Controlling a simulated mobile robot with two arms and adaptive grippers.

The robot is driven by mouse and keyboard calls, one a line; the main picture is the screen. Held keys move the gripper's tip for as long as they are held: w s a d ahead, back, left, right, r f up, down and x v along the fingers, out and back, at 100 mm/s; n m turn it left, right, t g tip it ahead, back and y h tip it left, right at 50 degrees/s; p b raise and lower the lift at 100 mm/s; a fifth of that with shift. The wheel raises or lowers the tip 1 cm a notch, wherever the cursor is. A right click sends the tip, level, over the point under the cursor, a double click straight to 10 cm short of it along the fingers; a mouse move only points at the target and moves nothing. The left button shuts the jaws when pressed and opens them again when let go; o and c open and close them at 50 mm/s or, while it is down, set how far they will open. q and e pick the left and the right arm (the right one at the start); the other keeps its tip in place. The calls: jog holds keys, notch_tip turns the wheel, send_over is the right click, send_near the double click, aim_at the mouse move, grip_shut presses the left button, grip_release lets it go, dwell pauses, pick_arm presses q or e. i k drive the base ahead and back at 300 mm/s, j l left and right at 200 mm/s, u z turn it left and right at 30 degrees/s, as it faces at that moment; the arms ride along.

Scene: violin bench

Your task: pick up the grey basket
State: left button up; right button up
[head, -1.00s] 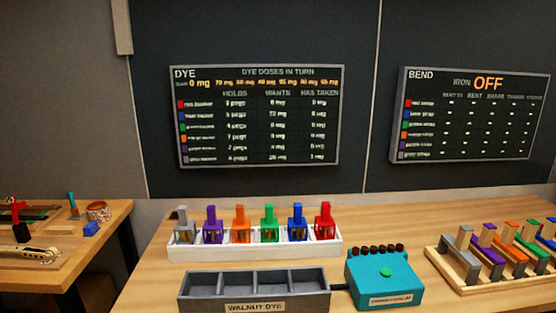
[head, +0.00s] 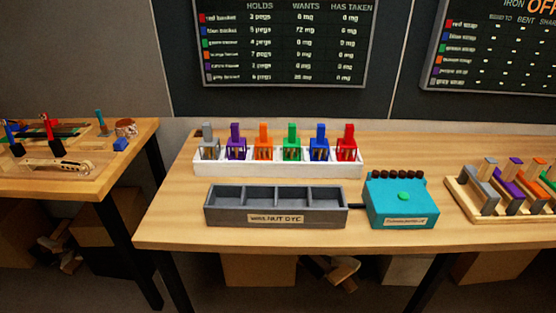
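The grey basket (head: 208,144) stands upright at the left end of a white rack (head: 278,170) on the bench. It has a tall grey handle and an open frame body. To its right in the same rack stand the purple basket (head: 235,143), orange basket (head: 263,142), green basket (head: 291,142), blue basket (head: 319,142) and red basket (head: 347,142). Neither of my grippers shows in the head view.
A grey walnut dye trough (head: 276,209) with several compartments sits in front of the rack. A teal box (head: 400,203) with dark knobs is right of it. A wooden rack of coloured clamps (head: 500,190) is far right. A side table (head: 80,175) with tools stands left, across a gap.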

aim_at(210, 142)
jog(key=i+j, duration=0.8)
jog(key=i, duration=0.15)
